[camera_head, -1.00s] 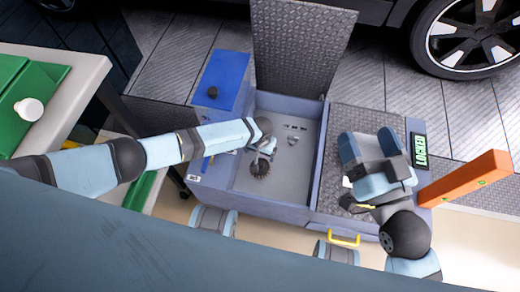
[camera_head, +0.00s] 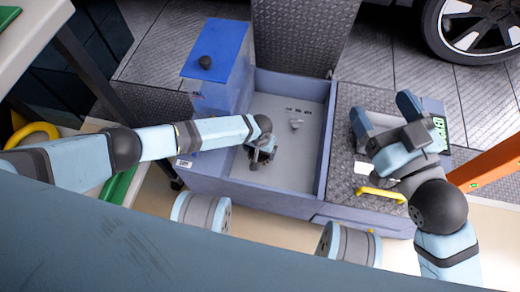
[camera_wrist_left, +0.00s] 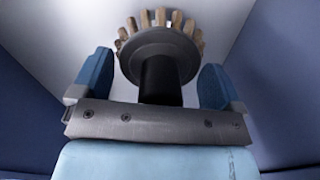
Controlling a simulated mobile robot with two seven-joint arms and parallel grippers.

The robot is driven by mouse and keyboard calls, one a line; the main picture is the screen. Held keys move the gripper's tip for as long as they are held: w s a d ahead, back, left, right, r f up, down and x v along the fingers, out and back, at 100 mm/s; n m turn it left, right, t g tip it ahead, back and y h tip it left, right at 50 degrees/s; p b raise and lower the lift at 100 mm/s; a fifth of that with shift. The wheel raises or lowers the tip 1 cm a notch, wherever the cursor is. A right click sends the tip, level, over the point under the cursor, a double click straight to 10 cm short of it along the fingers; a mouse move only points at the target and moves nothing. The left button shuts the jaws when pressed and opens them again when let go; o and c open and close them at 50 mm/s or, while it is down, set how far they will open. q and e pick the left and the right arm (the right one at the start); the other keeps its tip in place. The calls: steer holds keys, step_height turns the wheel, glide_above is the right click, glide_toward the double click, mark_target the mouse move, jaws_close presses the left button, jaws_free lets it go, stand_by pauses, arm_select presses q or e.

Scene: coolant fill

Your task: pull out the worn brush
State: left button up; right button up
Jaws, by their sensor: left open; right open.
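The worn brush (camera_wrist_left: 160,52) shows in the left wrist view as a dark round disc with a ring of tan bristles and a black hub below it. My left gripper (camera_head: 262,155) reaches down into the open grey compartment (camera_head: 250,178). In the left wrist view its two blue fingers stand apart on either side of the black hub, with gaps showing. In the head view the brush is mostly hidden under this gripper. My right gripper (camera_head: 386,118) is open and empty, above the patterned metal top to the right of the compartment.
A yellow handle (camera_head: 382,195) and an orange beam (camera_head: 490,165) are at the right.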

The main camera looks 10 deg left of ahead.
arm_select(q)
steer(key=shift+f, duration=0.15)
steer(key=c, duration=1)
steer(key=o, duration=0.3)
steer(key=shift+c, duration=0.8)
steer(key=shift+r+p, duration=0.35)
steer(key=shift+p, duration=0.05)
